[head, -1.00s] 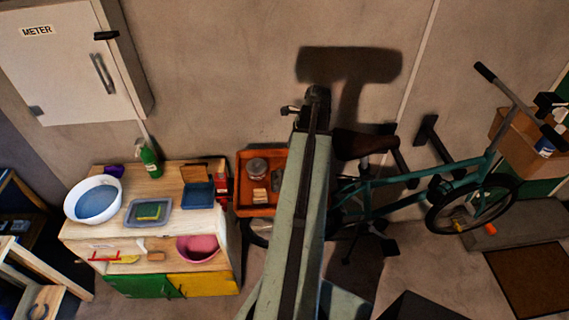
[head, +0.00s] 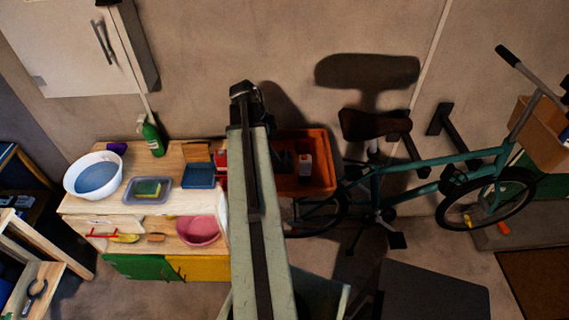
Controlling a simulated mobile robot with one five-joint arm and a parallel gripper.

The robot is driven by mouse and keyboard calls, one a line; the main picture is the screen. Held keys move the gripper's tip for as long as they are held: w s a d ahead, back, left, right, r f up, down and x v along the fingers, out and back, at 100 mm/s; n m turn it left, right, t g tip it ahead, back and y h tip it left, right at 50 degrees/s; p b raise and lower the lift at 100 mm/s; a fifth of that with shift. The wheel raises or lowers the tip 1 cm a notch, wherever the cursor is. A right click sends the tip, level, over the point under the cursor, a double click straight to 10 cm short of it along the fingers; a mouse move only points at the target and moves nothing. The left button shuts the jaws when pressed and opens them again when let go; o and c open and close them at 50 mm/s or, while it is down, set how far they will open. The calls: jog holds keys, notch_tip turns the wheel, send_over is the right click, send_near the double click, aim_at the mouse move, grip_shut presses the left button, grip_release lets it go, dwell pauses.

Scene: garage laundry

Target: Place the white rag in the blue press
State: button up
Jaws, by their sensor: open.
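A blue, open-topped item with a wooden board at its back, which looks like the blue press (head: 200,176), sits on the right part of the wooden bench top (head: 150,205). I cannot make out a white rag in this view. My arm rises through the middle of the picture, with my gripper (head: 246,92) at its dark far end. The gripper is open, small and dark, to the right of the blue press in the picture. Nothing is seen in it. My arm covers the area just right of the bench.
The bench holds a white basin (head: 93,174), a grey tray with a sponge (head: 148,189) and a green bottle (head: 153,137); a pink bowl (head: 198,231) is on its lower shelf. An orange crate (head: 315,172) and a teal bicycle (head: 420,185) stand right of my arm.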

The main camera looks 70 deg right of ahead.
aim_at(283, 154)
jog(key=b+x, duration=0.4)
jog(key=x, duration=0.1)
jog(key=shift+s+d+f+b, duration=0.1)
jog(key=shift+s+b, duration=0.1)
jog(key=shift+b, duration=0.15)
jog(key=shift+c, duration=0.3)
jog(key=c, duration=1.3)
jog(key=shift+c, duration=0.2)
jog(key=shift+r+p, duration=0.3)
notch_tip(283, 154, up, 18)
jog(key=p, duration=1.8)
